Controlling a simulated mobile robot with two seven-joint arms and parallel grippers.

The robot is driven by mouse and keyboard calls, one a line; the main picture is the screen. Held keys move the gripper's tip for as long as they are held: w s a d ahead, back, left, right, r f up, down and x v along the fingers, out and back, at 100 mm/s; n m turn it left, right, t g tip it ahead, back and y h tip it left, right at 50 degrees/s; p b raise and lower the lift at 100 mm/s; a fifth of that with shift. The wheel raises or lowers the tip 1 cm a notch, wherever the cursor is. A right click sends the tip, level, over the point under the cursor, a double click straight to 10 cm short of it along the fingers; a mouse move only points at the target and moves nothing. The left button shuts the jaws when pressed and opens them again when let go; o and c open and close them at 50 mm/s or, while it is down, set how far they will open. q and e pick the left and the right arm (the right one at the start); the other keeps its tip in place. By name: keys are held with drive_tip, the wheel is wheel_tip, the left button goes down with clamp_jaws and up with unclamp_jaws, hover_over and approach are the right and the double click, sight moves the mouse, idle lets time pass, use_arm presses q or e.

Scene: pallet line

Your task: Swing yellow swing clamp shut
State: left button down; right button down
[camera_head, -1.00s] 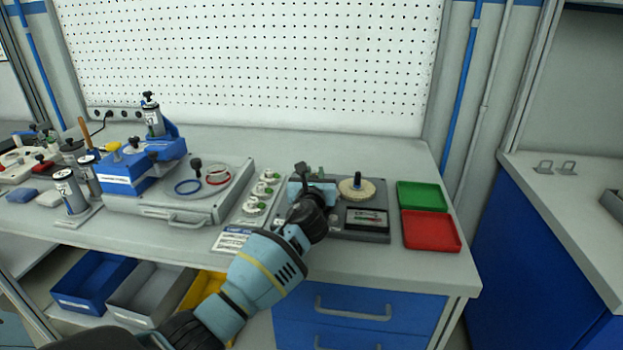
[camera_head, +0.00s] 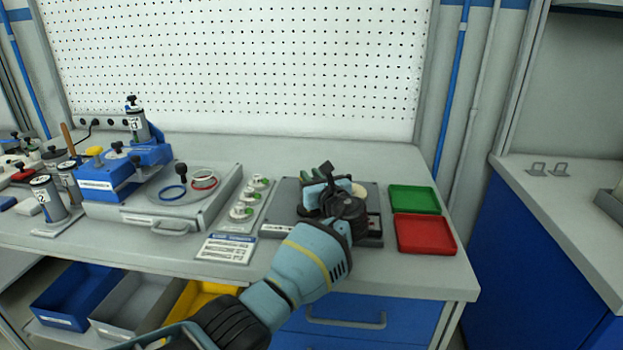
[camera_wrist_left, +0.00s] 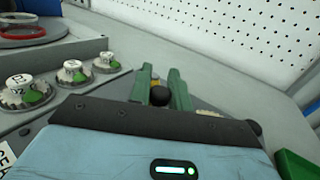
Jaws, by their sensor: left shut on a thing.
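My left gripper (camera_head: 313,174) is over the grey fixture plate (camera_head: 283,212) on the bench, and its wrist hides much of the plate. A pale round disc (camera_head: 358,188) on the plate is partly hidden behind the gripper. My right gripper is not in view.
A green tray (camera_head: 414,199) and a red tray (camera_head: 426,235) stand right of the plate. A strip of round dials (camera_head: 243,212) and a grey box with rings (camera_head: 207,204) stand left. A blue fixture (camera_head: 107,183) is further left. The pegboard (camera_head: 240,70) rises behind.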

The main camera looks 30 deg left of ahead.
use_arm(q)
drive_tip(key=c, duration=1.3)
unclamp_jaws()
drive_tip(key=shift+p+v, duration=0.55)
drive_tip(key=shift+v, duration=3.35)
